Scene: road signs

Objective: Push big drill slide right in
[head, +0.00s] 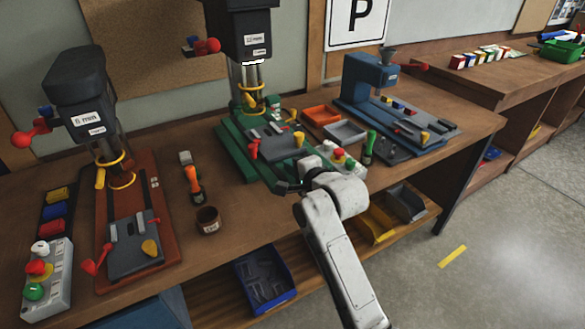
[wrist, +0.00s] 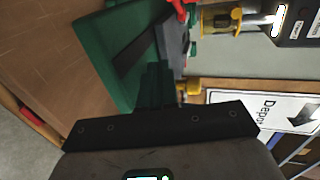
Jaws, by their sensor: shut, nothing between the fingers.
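The big drill (head: 252,40) is the tall dark machine at the middle of the bench, on a green base (head: 232,150). Its grey slide (head: 277,142), with a red handle and a yellow knob, sits on the front of that base. My gripper (head: 284,187) is shut and empty, at the front end of the green base, just in front of the slide. In the wrist view the green base (wrist: 98,60) and part of the slide (wrist: 172,42) lie beyond my gripper. Whether my gripper touches the base or slide is unclear.
A smaller drill (head: 75,85) on a red-brown base stands left, with a button box (head: 46,275) beside it. A blue machine (head: 368,85), an orange tray (head: 321,115) and another button box (head: 343,160) are right.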

